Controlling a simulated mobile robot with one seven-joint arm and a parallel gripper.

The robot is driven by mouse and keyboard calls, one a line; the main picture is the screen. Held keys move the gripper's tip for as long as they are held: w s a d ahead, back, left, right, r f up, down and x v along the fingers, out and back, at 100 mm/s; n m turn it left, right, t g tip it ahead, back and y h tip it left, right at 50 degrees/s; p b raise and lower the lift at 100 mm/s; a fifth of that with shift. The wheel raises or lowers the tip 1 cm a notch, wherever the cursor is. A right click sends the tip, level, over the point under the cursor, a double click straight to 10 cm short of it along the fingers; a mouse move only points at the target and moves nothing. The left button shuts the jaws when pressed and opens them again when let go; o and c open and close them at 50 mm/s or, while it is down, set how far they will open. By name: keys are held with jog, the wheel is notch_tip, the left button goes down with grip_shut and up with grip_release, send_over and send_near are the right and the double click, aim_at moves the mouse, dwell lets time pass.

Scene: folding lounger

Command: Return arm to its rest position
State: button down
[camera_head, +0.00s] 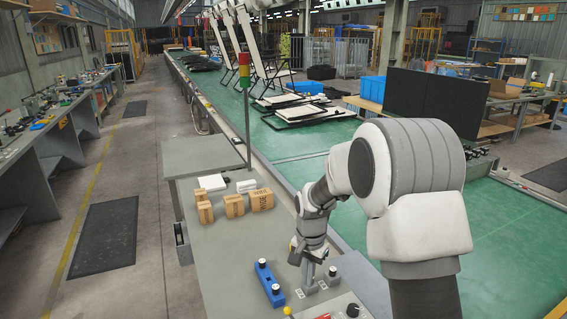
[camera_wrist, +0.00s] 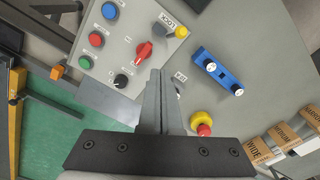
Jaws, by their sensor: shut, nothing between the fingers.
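My gripper (camera_head: 306,283) points down over the grey workbench (camera_head: 225,262), with my white arm reaching in from the right. In the wrist view my gripper (camera_wrist: 159,76) has its two grey fingers together with nothing between them. The fingertips appear beside the control panel (camera_wrist: 122,42), which has coloured buttons, a red rotary switch (camera_wrist: 144,50) and a black knob (camera_wrist: 121,80). I cannot tell whether the fingers touch anything. My fingers and palm hide part of the bench.
A blue block with two knobs (camera_head: 268,283) lies left of my gripper. A red-and-yellow button (camera_wrist: 202,123) stands nearby. Several cardboard boxes (camera_head: 235,206) and a signal-light pole (camera_head: 246,115) are farther back. The green conveyor (camera_head: 318,145) carries lounger parts (camera_head: 300,110).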

jog(key=s+d+r+n+t, duration=0.1)
jog(key=s+d+r+n, duration=0.1)
jog(key=s+r, duration=0.55)
jog(key=s+d+r+n+t, duration=0.15)
jog(key=s+r, duration=0.25)
jog(key=r, duration=0.6)
jog(key=s+d+r+n+t, duration=0.1)
jog(key=s+r, duration=0.1)
jog(key=s, duration=0.5)
jog(key=s+d+r+n+t, duration=0.1)
jog(key=s+d+r+n, duration=0.1)
jog(key=s, duration=0.6)
jog(key=shift+s+t, duration=0.15)
jog(key=shift+t, duration=0.2)
jog(key=shift+n, duration=0.25)
jog(key=shift+a, duration=0.4)
